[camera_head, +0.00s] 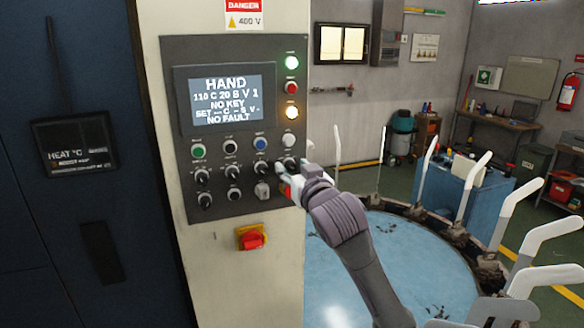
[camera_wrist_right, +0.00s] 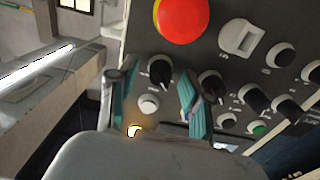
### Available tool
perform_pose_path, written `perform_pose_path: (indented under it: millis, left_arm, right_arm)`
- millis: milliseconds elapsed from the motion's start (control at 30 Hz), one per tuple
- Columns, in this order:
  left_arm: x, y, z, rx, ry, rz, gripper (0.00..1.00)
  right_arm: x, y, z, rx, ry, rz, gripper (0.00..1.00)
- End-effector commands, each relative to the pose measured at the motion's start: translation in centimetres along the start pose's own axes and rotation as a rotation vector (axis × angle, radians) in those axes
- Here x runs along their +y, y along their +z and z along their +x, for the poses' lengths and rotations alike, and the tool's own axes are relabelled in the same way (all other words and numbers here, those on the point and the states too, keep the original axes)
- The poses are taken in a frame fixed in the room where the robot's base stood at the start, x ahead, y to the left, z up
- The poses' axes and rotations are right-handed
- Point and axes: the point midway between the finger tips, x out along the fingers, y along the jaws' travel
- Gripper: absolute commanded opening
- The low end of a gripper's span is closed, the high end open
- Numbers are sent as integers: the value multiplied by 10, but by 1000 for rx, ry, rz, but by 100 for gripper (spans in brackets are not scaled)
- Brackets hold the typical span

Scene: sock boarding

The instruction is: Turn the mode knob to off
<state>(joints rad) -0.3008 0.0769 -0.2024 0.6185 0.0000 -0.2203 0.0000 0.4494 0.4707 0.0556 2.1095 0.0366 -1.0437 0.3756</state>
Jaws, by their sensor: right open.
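The control panel (camera_head: 184,95) carries several black knobs; the labels are too small to read, so I cannot tell for sure which is the mode knob. Its screen (camera_head: 227,98) reads "HAND" and "NO FAULT". My right gripper (camera_head: 287,180) is at the panel's right edge, by the rightmost knob (camera_head: 290,163). In the right wrist view, its two teal fingers (camera_wrist_right: 152,84) are open, with that black knob (camera_wrist_right: 160,69) between them. I cannot tell whether they touch it. A second black knob (camera_wrist_right: 211,83) is just right of the fingers. My left gripper is not in view.
A red button (camera_wrist_right: 182,18) is close beyond the fingertips. A red-and-yellow switch (camera_head: 252,238) is below the panel. A round blue table (camera_head: 390,265) ringed with white boards stands to the right. A dark heater cabinet (camera_head: 75,145) is on the left.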

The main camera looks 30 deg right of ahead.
Motion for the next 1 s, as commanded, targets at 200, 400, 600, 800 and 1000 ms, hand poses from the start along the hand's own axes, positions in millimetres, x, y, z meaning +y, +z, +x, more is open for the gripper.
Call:
perform_pose_path:
  millis: [200, 400, 600, 800, 1000]
  left_arm:
    - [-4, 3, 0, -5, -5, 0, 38]
    - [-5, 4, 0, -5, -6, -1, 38]
    - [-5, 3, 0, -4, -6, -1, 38]
    - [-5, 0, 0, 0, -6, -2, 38]
    - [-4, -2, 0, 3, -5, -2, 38]
  right_arm:
    - [0, 0, 0, 0, 0, 0, 33]
    - [0, 0, 0, 0, 0, 0, 0]
    - [0, 0, 0, 0, 0, 5, 0]
    - [0, 0, 0, -1, -1, 57, 0]
    - [0, 0, 0, -1, -2, 182, 0]
